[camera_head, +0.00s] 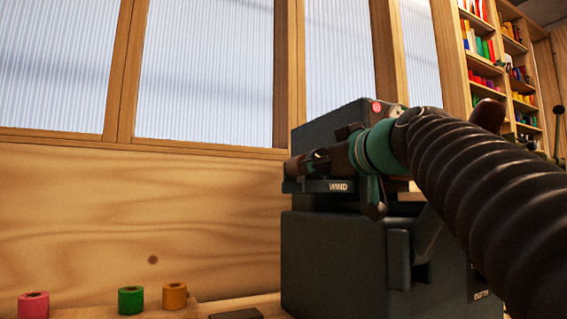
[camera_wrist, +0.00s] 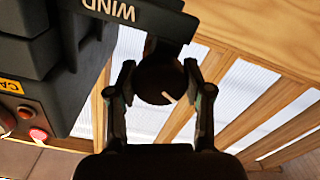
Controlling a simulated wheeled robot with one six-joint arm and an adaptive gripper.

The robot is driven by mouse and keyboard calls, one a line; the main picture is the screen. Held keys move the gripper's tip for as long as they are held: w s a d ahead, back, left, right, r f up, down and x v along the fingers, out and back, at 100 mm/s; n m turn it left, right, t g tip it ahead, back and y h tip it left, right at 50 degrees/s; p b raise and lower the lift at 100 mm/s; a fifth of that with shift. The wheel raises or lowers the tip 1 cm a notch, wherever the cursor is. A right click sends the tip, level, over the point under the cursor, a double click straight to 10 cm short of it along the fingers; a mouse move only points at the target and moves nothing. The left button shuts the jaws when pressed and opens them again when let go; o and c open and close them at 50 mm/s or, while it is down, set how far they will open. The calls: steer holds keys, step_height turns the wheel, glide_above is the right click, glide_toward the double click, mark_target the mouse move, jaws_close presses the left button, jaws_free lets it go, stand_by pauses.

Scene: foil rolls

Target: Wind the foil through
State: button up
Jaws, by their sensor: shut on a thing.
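The dark grey foil machine (camera_head: 335,265) stands right of centre in the head view. A plate marked WIND (camera_head: 340,187) juts from its upper part, and the plate shows upside down in the wrist view (camera_wrist: 120,12). A round dark knob (camera_wrist: 158,84) with a pale pointer line sits by this plate. My gripper (camera_head: 312,163) reaches in from the right and is shut on the knob. In the wrist view one finger of my gripper (camera_wrist: 160,78) lies on each side of it. The foil's path inside the machine is hidden.
Pink (camera_head: 33,306), green (camera_head: 131,300) and orange (camera_head: 174,296) rolls stand at the lower left. A red button (camera_head: 376,107) is on top of the machine. Wooden-framed windows (camera_head: 205,70) fill the back; a shelf (camera_head: 490,65) stands at the right.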

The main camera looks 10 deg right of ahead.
steer(key=m, duration=0.4)
steer(key=shift+m, duration=0.4)
steer(key=m+p, duration=0.1)
steer(key=m, duration=0.4)
steer(key=shift+r, duration=0.1)
steer(key=m+p, duration=0.1)
steer(key=m, duration=0.4)
steer(key=shift+m+p, duration=0.3)
steer(key=shift+m, duration=0.1)
steer(key=shift+m+p, duration=0.65)
steer(key=shift+m, duration=1.25)
steer(key=o, duration=1.2)
